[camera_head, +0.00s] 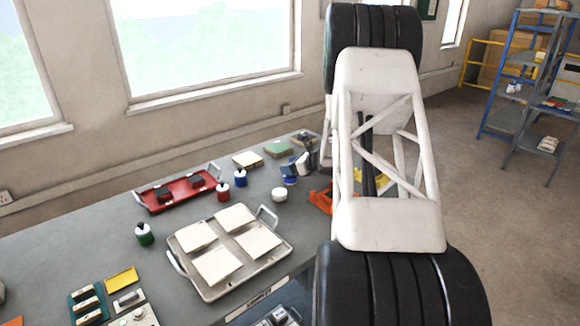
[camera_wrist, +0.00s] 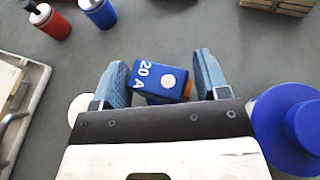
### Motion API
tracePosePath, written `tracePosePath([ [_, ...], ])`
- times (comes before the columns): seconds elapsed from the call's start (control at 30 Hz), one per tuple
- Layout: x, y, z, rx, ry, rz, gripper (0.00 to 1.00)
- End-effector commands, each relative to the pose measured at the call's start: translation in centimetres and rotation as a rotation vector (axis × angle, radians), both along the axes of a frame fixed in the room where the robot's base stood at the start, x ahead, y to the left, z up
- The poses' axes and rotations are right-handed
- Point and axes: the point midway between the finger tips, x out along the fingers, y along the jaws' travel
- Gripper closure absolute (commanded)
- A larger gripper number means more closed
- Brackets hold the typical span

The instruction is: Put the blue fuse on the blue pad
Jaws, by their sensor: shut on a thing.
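The blue fuse (camera_wrist: 160,82), a small block marked "20 A" with a pale round spot, sits between the two blue-grey fingers of my gripper (camera_wrist: 163,78) in the wrist view. My gripper is shut on it. An orange-brown bit shows at the fuse's right side. In the head view, my gripper's end is small beyond my arm, over the far part of the bench, and the fuse is hard to make out there. I cannot pick out a blue pad for certain in either view.
A round blue object (camera_wrist: 290,120) lies right of my gripper in the wrist view. Red (camera_head: 223,190) and blue (camera_head: 240,177) jars stand by a red tray (camera_head: 150,203). A pale tray (camera_head: 207,291) holds several cream tiles. A white disc (camera_head: 278,194) lies nearby; a green-topped block (camera_head: 277,148) stands at the back.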

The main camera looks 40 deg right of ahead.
Motion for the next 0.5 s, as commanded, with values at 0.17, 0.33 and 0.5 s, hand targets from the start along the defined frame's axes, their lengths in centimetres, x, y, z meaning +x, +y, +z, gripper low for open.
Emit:
tracePosePath([
  [0.17, 0.0, 0.0, -0.14, 0.0, 0.0, 0.0, 0.15],
  [0.33, 0.0, 0.0, -0.13, 0.0, 0.0, 0.0, 0.06],
  [0.5, -0.01, 0.0, -0.09, 0.0, 0.0, 0.0, 0.06],
])
